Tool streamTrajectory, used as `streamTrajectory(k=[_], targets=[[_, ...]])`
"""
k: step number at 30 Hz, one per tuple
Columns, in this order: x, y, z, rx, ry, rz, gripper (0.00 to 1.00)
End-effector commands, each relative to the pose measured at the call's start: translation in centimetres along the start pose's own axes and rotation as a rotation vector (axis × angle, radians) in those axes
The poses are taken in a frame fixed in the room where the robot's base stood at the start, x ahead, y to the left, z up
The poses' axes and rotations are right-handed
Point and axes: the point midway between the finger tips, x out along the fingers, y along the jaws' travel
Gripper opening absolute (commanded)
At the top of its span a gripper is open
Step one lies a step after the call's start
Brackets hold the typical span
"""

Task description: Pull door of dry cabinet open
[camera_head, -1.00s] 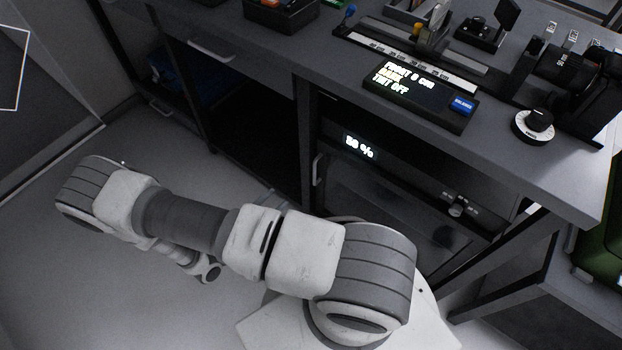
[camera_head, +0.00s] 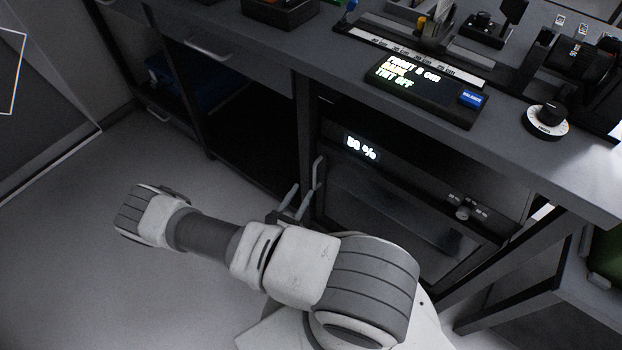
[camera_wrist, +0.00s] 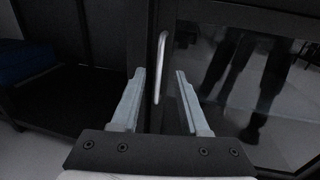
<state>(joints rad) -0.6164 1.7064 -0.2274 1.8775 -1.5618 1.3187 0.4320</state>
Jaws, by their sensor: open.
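The dry cabinet (camera_head: 400,212) stands under the workbench, with a lit percent display on its upper front. Its dark glass door (camera_wrist: 240,75) looks shut. The door's vertical metal handle (camera_head: 317,172) is at the door's left edge. It also shows in the wrist view (camera_wrist: 159,66), upright and slightly curved. My gripper (camera_head: 294,200) is just left of and below the handle in the head view. In the wrist view my gripper (camera_wrist: 159,78) has its two fingers spread, with the handle lined up between them and farther ahead. I see no contact with the handle.
The workbench top (camera_head: 330,65) overhangs the cabinet and carries a control box (camera_head: 425,90) and other instruments. A dark open bay (camera_head: 250,140) lies left of the cabinet. A slanted bench leg (camera_head: 490,255) stands at its right. The floor at left (camera_head: 70,250) is clear.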

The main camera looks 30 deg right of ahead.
Motion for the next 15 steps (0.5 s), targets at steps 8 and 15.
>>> streamTrajectory(k=[8,15], targets=[[5.2,-0.1,-0.2,0.002,-0.001,-0.002,0.45],[7.0,0.0,0.0,0.002,0.0,-0.001,0.45]])
